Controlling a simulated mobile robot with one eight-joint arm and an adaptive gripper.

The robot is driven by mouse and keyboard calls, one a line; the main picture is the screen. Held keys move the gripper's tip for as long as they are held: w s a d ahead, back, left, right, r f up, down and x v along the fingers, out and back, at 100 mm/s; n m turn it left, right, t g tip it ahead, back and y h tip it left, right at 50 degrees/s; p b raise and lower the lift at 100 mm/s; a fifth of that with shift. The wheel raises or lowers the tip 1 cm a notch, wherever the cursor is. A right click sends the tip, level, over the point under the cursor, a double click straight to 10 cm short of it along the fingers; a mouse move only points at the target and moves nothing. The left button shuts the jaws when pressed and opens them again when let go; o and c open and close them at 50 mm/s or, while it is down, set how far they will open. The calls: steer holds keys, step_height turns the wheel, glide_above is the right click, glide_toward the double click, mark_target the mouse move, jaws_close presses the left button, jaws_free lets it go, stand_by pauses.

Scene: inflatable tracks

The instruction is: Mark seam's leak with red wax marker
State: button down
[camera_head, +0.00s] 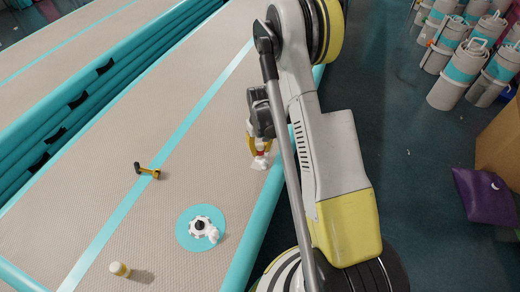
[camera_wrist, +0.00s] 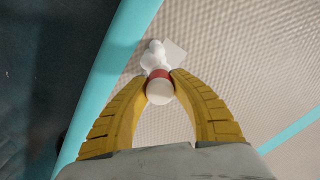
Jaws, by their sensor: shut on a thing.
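My gripper (camera_wrist: 160,82) is shut on a short white-ended piece with a red band, which looks like the red wax marker (camera_wrist: 159,92). It points down at the track beside the teal edge tube. In the head view, the yellow fingers of my gripper (camera_head: 260,146) hold it low over the grey track (camera_head: 190,130). White foam (camera_wrist: 154,54) and a small pale square (camera_wrist: 176,50) lie just beyond the marker in the wrist view. The foam (camera_head: 260,163) also shows under the gripper in the head view. The marker's tip is hidden, so contact cannot be told.
A valve (camera_head: 200,225) with white foam sits on a round teal patch. A black-and-yellow tool (camera_head: 147,170) and a small white-and-yellow bottle (camera_head: 120,268) are on the track. Several rolled tracks (camera_head: 455,75) and a purple pouch (camera_head: 485,197) are at the right.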

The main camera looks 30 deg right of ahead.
steer(key=shift+r+p, duration=1.9)
steer(key=shift+r, duration=1.6)
